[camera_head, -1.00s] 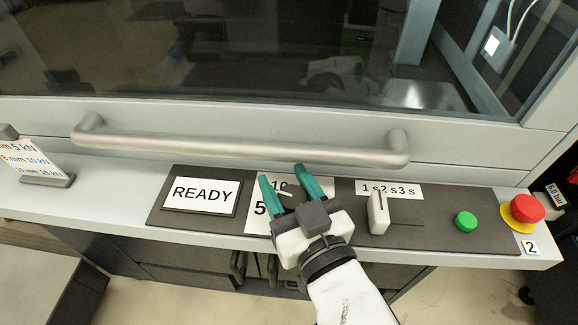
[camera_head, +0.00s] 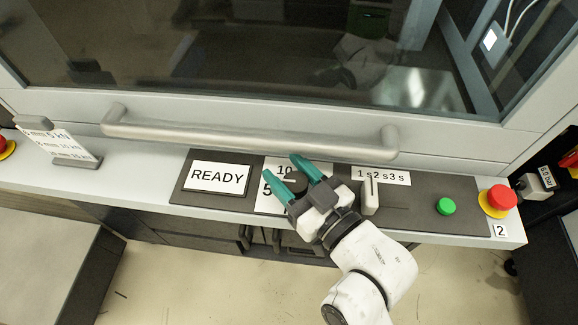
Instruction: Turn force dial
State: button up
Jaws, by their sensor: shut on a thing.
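The force dial (camera_head: 290,184) is a dark round knob with a light pointer line, on a white scale plate (camera_head: 284,169) marked 5 and 10. The rest of the scale is hidden behind my gripper. My gripper (camera_head: 286,175) has teal fingers and reaches in from the lower right. Its fingers lie on either side of the dial and are shut on it.
A READY display (camera_head: 217,178) is left of the dial. A slider (camera_head: 370,196) marked 1 s, 2 s, 3 s stands close on the right, then a green button (camera_head: 445,206) and a red emergency stop (camera_head: 501,197). A long handle bar (camera_head: 250,133) runs behind the dial.

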dwell(0.3)
jog(key=o, duration=1)
jog(key=shift+c, duration=0.2)
jog(key=shift+s+d, duration=0.1)
jog(key=b+v, duration=0.2)
jog(key=v, duration=0.8)
jog(key=shift+s+d, duration=0.15)
jog(key=shift+s, duration=0.1)
